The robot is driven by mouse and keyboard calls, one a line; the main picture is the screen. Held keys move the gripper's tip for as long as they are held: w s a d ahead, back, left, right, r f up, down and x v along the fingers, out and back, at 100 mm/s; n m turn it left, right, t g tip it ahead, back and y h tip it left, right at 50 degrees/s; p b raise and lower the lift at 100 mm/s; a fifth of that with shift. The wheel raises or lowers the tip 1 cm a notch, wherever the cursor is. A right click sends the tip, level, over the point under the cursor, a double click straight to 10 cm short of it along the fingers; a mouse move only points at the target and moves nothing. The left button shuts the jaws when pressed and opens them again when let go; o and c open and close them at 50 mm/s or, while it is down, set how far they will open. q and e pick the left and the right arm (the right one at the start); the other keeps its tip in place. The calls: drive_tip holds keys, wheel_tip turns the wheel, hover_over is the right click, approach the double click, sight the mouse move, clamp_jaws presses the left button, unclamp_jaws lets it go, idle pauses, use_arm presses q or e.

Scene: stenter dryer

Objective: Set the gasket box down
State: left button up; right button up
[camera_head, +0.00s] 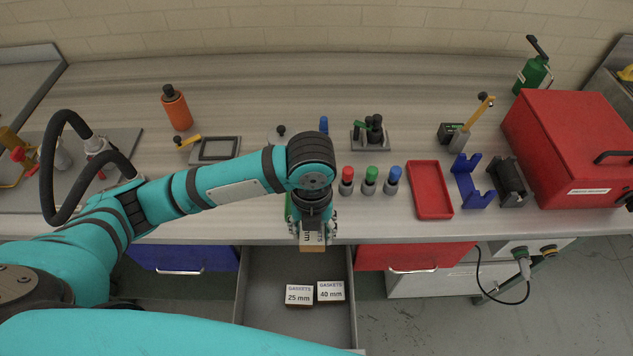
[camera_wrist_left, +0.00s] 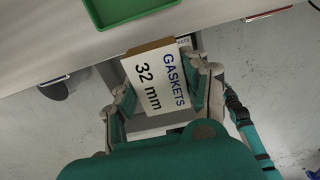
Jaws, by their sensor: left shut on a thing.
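The gasket box (camera_wrist_left: 158,82) has a white label reading GASKETS 32 mm and a brown cardboard side. My left gripper (camera_wrist_left: 160,95) is shut on it, one finger on each side, in the left wrist view. In the head view my left gripper (camera_head: 313,228) is at the front edge of the bench, and part of the box (camera_head: 312,246) shows below it, above the back of the open drawer (camera_head: 272,311). The gripper hides most of the box there. My right gripper is not in view.
Two boxes, GASKETS 25 mm (camera_head: 299,295) and GASKETS 40 mm (camera_head: 330,291), lie in the drawer. A green tray (camera_wrist_left: 118,8) sits near the bench edge, mostly hidden behind my arm in the head view. Red, green and blue-capped bottles (camera_head: 369,181) and an empty red tray (camera_head: 429,190) stand to the right.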

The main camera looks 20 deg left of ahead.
use_arm(q)
drive_tip(key=w+a+p, duration=0.1)
drive_tip(key=w, duration=0.3)
drive_tip(key=w+a, duration=0.2)
drive_tip(key=w, duration=0.2)
drive_tip(key=w+a+f+p, duration=0.1)
drive_tip(key=w, duration=0.3)
drive_tip(key=shift+w+a+p, duration=0.2)
drive_tip(key=shift+p, duration=0.15)
wheel_tip(320, 180, down, 3)
drive_tip(key=shift+w+a+f+p, duration=0.1)
drive_tip(key=shift+p, duration=0.65)
drive_tip(key=shift+f, duration=0.25)
drive_tip(key=shift+f, duration=0.2)
drive_tip(key=o, duration=0.8)
drive_tip(key=shift+o, duration=0.2)
drive_tip(key=shift+r, duration=0.25)
wheel_tip(320, 180, up, 12)
drive_tip(key=b, duration=0.2)
